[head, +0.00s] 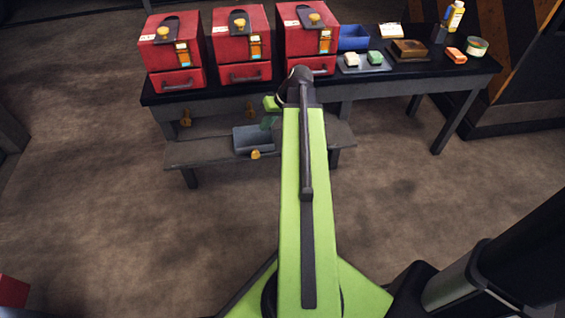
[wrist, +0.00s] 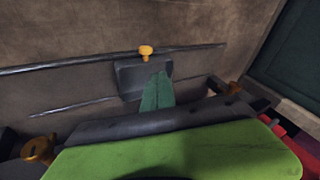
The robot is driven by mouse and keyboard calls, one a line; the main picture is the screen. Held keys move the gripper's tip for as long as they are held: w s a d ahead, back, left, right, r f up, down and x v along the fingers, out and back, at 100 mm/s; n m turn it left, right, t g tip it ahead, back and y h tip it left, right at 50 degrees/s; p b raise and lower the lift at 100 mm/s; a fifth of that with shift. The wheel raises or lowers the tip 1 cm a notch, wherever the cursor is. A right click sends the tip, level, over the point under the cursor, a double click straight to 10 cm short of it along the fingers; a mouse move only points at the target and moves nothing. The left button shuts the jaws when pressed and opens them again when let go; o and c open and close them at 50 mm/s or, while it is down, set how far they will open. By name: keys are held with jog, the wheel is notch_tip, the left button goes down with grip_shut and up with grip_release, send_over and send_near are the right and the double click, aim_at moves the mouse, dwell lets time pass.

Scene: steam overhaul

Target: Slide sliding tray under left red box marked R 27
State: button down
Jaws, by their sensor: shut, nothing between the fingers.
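Three red boxes stand in a row on the dark bench. The left red box (head: 170,45) has a black flap with a yellow knob on top and a small label too small to read. A blue-grey tray (head: 240,139) with a yellow knob at its front sits on the lower board, below the middle box; it also shows in the wrist view (wrist: 130,77). My gripper (head: 268,124) is shut and empty, its green fingers pointing down at the tray. In the wrist view its fingertips (wrist: 161,76) overlap the tray; contact cannot be told. My arm hides part of the right box.
Yellow knobs hang under the bench edge, at left (head: 186,118) and middle (head: 251,108). The bench top (head: 440,75) also bears a blue bin (head: 353,38), a small tray with two blocks, bottles and a tin at right. Floor in front is clear.

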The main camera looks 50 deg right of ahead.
jog(key=s+d+f+m+t+h+b, duration=0.1)
jog(key=s+d+f+b, duration=0.2)
jog(key=s+d, duration=0.25)
jog(key=s+d+f+m+t+b, duration=0.1)
jog(key=s+d+f+b, duration=0.1)
jog(key=s+d+f, duration=0.35)
jog(key=w+f+b, duration=0.3)
jog(key=w+b, duration=0.1)
jog(key=w+f+b, duration=0.3)
jog(key=b, duration=0.1)
jog(key=shift+w+f+b, duration=0.35)
jog(key=shift+b, duration=0.05)
jog(key=a, duration=0.1)
jog(key=w+a, duration=0.1)
jog(key=w, duration=0.1)
jog(key=shift+w+a+r, duration=0.15)
jog(key=shift+a+r, duration=0.1)
jog(key=shift+a, duration=0.15)
jog(key=shift+w+a, duration=0.25)
jog(key=shift+d, duration=0.1)
